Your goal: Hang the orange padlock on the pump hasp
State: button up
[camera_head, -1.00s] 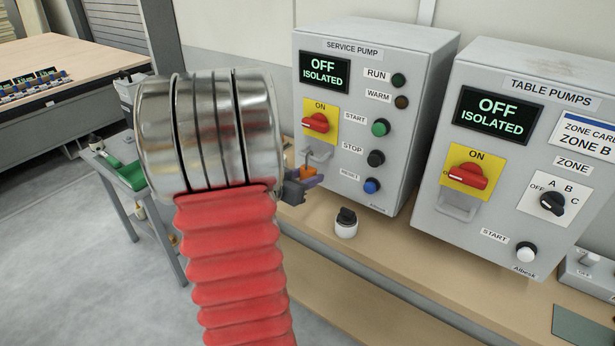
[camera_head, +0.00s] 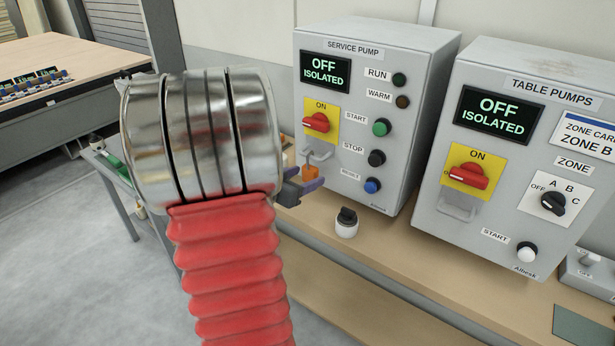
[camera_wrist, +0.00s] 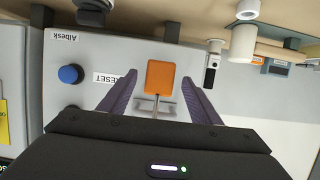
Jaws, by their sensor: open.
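The orange padlock (camera_head: 311,173) hangs below the grey hasp (camera_head: 317,154) under the red switch of the service pump box, with its shackle up at the hasp. In the wrist view the padlock (camera_wrist: 160,77) is between my two purple fingers, with a gap on each side. The metal hasp (camera_wrist: 146,104) shows behind its shackle; how the shackle passes through the hasp is too small to tell. My gripper (camera_head: 302,189) is open around the padlock, apart from it. It also shows in the wrist view (camera_wrist: 161,88).
The service pump box (camera_head: 345,120) reads OFF ISOLATED. The table pumps box (camera_head: 480,200) to the right has its own empty hasp (camera_head: 457,206). A white pot with a black knob (camera_head: 346,224) stands on the wooden bench (camera_head: 400,255) below, close to my gripper.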

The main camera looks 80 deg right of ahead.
jog(key=v, duration=1.1)
jog(key=shift+a, duration=0.35)
jog(key=shift+w, duration=0.15)
